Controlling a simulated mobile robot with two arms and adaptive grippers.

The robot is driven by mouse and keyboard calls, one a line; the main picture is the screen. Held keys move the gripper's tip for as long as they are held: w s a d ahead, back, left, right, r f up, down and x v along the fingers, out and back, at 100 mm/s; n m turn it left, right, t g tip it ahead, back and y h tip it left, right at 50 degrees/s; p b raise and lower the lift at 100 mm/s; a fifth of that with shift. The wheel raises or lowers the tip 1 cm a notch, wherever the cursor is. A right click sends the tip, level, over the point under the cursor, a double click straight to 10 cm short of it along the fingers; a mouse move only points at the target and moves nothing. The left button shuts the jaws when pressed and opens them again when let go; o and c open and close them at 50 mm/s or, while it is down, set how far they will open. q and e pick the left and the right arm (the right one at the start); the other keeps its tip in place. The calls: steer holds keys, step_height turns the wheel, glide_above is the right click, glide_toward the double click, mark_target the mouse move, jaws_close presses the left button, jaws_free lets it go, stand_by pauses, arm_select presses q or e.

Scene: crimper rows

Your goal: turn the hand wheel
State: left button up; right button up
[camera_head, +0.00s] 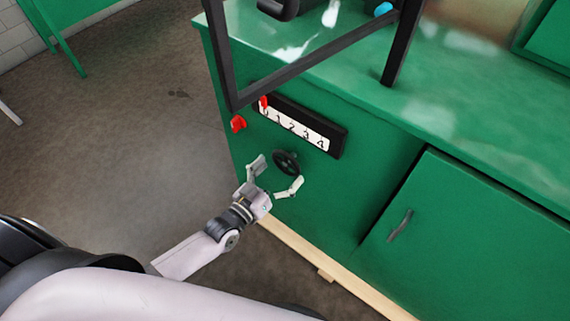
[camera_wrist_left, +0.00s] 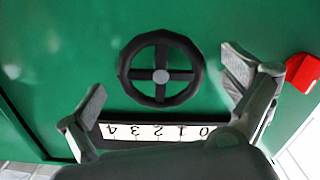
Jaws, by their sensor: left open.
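The hand wheel (camera_head: 286,162) is a small black wheel on the green front of the machine, just below a numbered scale. In the left wrist view the hand wheel (camera_wrist_left: 161,69) shows a round black rim, thin spokes and a grey hub. My left gripper (camera_head: 278,174) is open in front of the wheel, with one finger to each side of it. In the wrist view the fingertips of my left gripper (camera_wrist_left: 166,82) stand apart, clear of the rim. Whether they are level with the wheel in depth, I cannot tell. My right gripper is not in view.
The scale plate (camera_head: 295,128) carries numbers 0 to 4 and a red pointer (camera_head: 264,102). A red knob (camera_head: 238,123) sits at the cabinet's left edge. A black frame (camera_head: 300,66) stands above. A cabinet door with a handle (camera_head: 400,226) is at right. Open floor (camera_head: 130,130) lies left.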

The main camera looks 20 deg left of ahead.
arm_select(q)
steer(key=shift+x, duration=1.05)
steer(key=shift+c, duration=0.6)
steer(key=c, duration=1)
steer(key=shift+c, duration=0.2)
